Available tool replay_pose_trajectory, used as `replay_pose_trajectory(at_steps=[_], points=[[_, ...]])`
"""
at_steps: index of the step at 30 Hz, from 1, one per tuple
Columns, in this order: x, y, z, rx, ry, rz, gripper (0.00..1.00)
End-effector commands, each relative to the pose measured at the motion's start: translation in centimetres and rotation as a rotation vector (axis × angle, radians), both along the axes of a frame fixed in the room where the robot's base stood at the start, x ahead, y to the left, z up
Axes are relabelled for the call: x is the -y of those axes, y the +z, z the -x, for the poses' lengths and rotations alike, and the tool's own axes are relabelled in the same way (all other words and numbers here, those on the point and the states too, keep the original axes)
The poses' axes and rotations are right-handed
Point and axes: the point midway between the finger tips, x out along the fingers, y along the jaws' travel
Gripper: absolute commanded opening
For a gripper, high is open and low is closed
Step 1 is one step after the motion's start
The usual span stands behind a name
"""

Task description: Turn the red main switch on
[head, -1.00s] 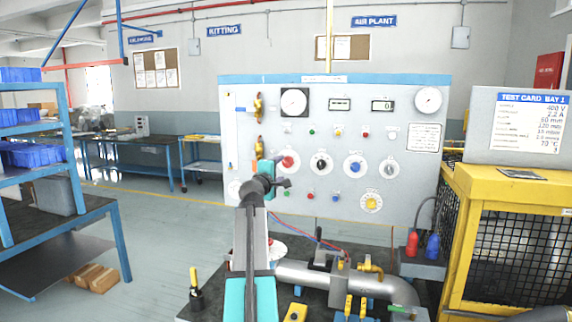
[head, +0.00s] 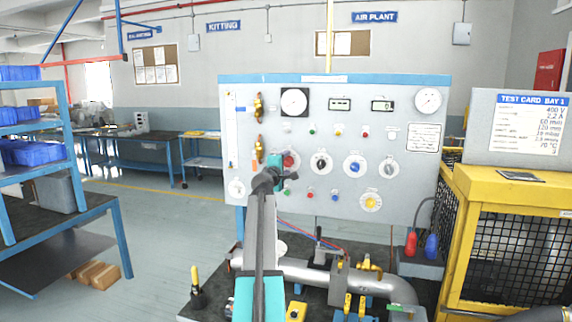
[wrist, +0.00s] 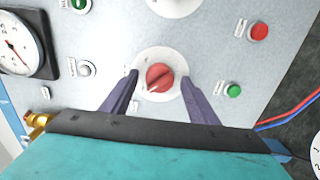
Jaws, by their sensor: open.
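The red main switch (wrist: 160,78) is a round red knob on a pale disc on the grey panel. In the wrist view it sits between and just beyond the tips of my gripper (wrist: 158,80). The two dark fingers are apart, one on each side of the knob, with gaps; I cannot tell whether they reach around it. In the head view the switch (head: 289,161) shows at the panel's left, just above and right of my gripper (head: 280,182), which partly covers its dial.
More knobs, black (head: 321,162), blue (head: 354,167) and yellow (head: 370,200), sit right of the switch. Small push buttons are close by, including a red one (wrist: 259,31) and a green one (wrist: 234,90). A steel pipe (head: 310,272) runs along the bench below.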

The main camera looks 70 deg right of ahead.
Motion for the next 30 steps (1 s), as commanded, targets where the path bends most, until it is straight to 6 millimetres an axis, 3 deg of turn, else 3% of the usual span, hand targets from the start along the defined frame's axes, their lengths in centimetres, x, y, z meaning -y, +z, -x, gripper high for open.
replay_pose_trajectory(at_steps=[9,15,17,30], points=[[0.09,0.0,0.01,0.0,0.0,0.0,0.54],[0.09,0.01,0.03,0.0,0.0,0.0,0.21],[0.09,0.01,0.03,0.0,0.0,0.0,0.13],[0.11,-0.18,0.06,0.045,-0.001,-0.002,0.13]])
